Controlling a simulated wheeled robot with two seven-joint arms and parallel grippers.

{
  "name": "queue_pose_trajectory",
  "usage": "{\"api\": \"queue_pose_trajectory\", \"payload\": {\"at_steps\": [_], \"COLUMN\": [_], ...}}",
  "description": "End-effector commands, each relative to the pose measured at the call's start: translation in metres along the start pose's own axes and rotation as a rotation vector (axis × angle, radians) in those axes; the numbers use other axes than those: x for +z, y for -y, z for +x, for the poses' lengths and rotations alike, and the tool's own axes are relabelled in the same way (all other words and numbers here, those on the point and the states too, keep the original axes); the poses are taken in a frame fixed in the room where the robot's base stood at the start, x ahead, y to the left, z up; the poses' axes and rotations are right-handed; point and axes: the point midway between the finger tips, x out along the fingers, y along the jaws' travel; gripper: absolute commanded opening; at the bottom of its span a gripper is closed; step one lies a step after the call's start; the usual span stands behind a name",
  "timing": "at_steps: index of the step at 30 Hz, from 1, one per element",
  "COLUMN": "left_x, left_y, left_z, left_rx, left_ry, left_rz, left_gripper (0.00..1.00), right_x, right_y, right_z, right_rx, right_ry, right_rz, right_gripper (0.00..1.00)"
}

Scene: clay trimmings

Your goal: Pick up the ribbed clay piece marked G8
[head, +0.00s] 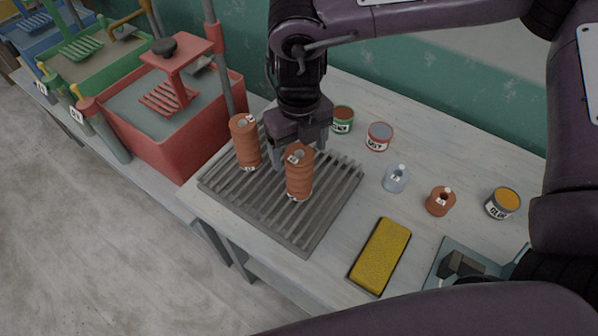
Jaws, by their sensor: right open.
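Two upright, ribbed orange-brown clay pieces stand on a grey slatted rack. The left clay piece (247,146) is toward the back left of the rack (330,208). The right clay piece (299,178) is near its middle. Each has a small pale tag at its top, too small to read surely, so I cannot tell which is G8. My right gripper (299,152) points down, open, just behind the right piece. One finger shows between the two pieces, and the right piece partly covers the gripper. I cannot tell whether it touches either piece. My left gripper is not in view.
A yellow sponge (381,254) lies right of the rack. A red tub (170,130) with a press stands at left. A green wall is behind.

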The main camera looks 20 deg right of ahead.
Motion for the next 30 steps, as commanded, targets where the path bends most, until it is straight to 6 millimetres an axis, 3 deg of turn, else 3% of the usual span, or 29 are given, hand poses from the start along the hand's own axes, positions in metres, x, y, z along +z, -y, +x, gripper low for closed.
{"api": "queue_pose_trajectory", "payload": {"at_steps": [11,15,19,28,30], "left_x": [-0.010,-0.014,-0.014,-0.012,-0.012], "left_y": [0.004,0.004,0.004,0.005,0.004], "left_z": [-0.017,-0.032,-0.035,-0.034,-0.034], "left_rx": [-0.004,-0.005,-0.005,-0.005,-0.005], "left_ry": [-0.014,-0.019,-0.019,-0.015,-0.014], "left_rz": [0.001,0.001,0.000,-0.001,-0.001], "left_gripper": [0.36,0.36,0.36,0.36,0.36], "right_x": [0.002,0.007,0.007,0.007,0.007], "right_y": [0.002,0.005,0.005,0.004,0.004], "right_z": [0.033,0.053,0.072,0.079,0.079], "right_rx": [-0.001,-0.001,-0.001,0.000,0.000], "right_ry": [-0.003,-0.003,-0.002,0.001,0.001], "right_rz": [0.000,0.000,0.000,0.000,0.000], "right_gripper": [0.79,0.79,0.79,0.79,0.70]}}
